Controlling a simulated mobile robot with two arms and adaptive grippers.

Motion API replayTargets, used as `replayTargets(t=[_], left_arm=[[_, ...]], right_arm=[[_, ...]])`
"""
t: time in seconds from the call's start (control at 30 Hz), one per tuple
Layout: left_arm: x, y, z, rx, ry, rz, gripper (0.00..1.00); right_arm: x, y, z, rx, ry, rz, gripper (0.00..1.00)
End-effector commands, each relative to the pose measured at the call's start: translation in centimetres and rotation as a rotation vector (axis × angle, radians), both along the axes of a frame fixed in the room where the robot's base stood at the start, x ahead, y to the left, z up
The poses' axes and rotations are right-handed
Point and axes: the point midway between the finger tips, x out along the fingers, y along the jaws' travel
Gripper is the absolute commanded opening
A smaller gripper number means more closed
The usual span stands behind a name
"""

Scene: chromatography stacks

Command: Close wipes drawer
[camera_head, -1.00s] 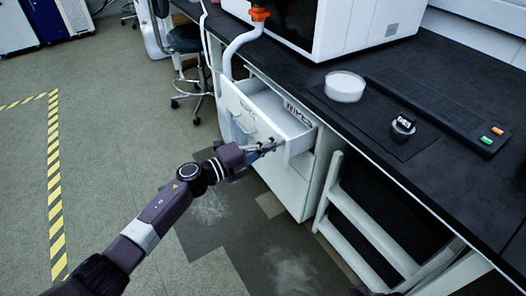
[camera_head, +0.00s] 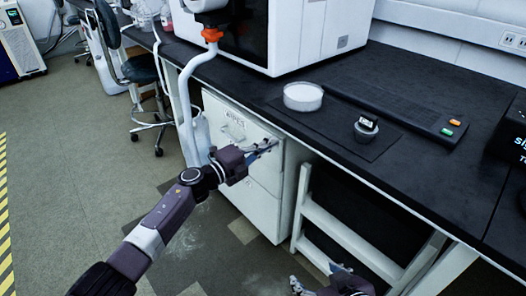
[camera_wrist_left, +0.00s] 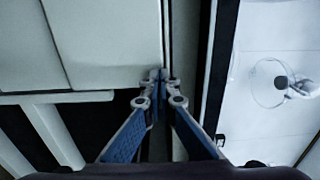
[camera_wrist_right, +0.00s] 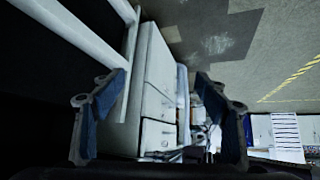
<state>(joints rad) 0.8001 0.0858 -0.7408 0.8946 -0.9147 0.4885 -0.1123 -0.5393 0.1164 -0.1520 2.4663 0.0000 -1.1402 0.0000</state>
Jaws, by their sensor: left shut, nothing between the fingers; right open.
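The wipes drawer (camera_head: 222,112), a white front with a label and a pull handle (camera_head: 234,130), sits at the top of the white cabinet under the black counter. Its front looks flush with the cabinet, with no open interior showing. My left gripper (camera_head: 272,146) is shut and empty, its tips at the upper right part of the drawer front. In the left wrist view its fingertips (camera_wrist_left: 160,76) meet close to the white panels; I cannot tell if they touch. My right gripper (camera_head: 318,284) is open and low at the bottom edge; its spread fingers show in the right wrist view (camera_wrist_right: 160,95).
The black counter (camera_head: 440,165) carries a white appliance (camera_head: 320,30), a round dish (camera_head: 303,96) and a small dark-based item (camera_head: 366,128). A white frame (camera_head: 335,228) stands right of the cabinet. A stool (camera_head: 142,70) is at the left; the floor left of my arm is clear.

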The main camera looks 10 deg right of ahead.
Motion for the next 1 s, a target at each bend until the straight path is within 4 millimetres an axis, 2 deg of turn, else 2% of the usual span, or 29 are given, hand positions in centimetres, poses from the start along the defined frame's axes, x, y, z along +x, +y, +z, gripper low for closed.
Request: replayTargets(t=[0.1, 0.33, 0.87, 1.0], left_arm=[[0.4, -0.6, -0.1, -0.001, -0.001, 0.0, 0.0], [0.7, -1.1, 0.0, -0.001, -0.001, 0.001, 0.0], [0.9, -1.2, 0.4, -0.004, -0.004, 0.003, 0.0], [0.9, -0.7, 0.5, -0.004, -0.004, 0.003, 0.0]], right_arm=[[1.8, 0.6, 1.2, 0.02, -0.091, 0.006, 0.68], [3.3, 1.2, 2.9, 0.04, -0.182, 0.013, 0.68], [3.5, 1.3, 3.1, 0.043, -0.192, 0.014, 0.68], [2.9, 1.1, 2.6, 0.035, -0.154, 0.011, 0.68]])
